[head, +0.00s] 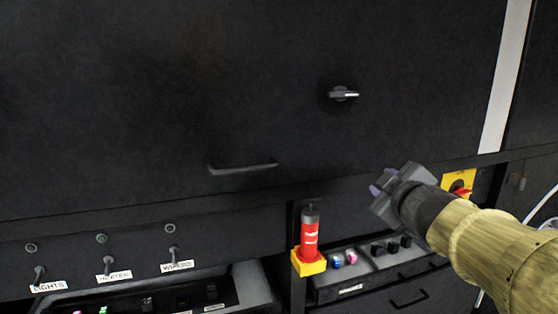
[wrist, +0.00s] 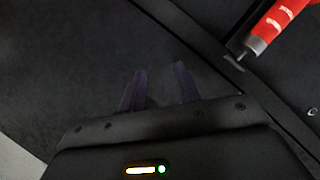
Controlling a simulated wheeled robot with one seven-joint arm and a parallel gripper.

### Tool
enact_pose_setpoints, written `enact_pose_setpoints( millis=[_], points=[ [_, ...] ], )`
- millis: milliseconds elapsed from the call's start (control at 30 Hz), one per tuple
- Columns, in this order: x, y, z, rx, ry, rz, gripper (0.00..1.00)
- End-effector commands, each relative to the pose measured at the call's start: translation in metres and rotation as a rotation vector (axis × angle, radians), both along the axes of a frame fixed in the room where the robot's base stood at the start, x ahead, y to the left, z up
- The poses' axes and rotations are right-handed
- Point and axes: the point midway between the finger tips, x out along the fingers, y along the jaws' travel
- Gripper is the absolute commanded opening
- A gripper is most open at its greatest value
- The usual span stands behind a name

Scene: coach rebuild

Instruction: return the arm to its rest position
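My gripper (head: 380,188) is at the right of the head view, in front of the dark panel, at the end of my tan arm. In the wrist view its two purple fingers (wrist: 158,90) stand apart with nothing between them. The gripper is to the right of and above the red cylinder (head: 310,236) and touches nothing that I can see. Part of the panel behind my arm is hidden.
The red cylinder stands in a yellow holder (head: 309,262); its top also shows in the wrist view (wrist: 275,25). A rotary knob (head: 343,94) and a bar handle (head: 243,168) stick out from the panel. Toggle switches (head: 107,266) are lower left. A yellow plate with a red switch (head: 459,184) is behind my arm.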

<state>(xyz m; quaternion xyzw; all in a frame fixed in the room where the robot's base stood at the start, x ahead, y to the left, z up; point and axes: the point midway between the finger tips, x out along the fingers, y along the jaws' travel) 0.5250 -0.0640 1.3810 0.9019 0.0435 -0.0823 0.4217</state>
Motion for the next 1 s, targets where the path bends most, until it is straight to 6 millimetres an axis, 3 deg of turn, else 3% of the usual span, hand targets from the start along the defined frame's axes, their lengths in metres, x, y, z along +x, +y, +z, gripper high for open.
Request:
enact_pose_setpoints(
  millis=[33, 133, 267, 400, 500, 600, 700, 1000],
  points=[
    [0.000, 0.001, -0.028, 0.066, 0.068, -0.040, 0.33],
    [-0.007, 0.001, -0.085, 0.195, 0.211, -0.138, 0.33],
    [-0.031, 0.008, -0.160, 0.344, 0.422, -0.267, 0.33],
    [-0.075, 0.024, -0.233, 0.476, 0.662, -0.404, 0.33],
    [-0.115, 0.039, -0.275, 0.557, 0.837, -0.502, 0.33],
    [-0.151, 0.053, -0.304, 0.616, 0.977, -0.583, 0.33],
    [-0.172, 0.062, -0.318, 0.650, 1.061, -0.631, 0.33],
    [-0.179, 0.064, -0.322, 0.662, 1.083, -0.646, 0.33]
  ],
)
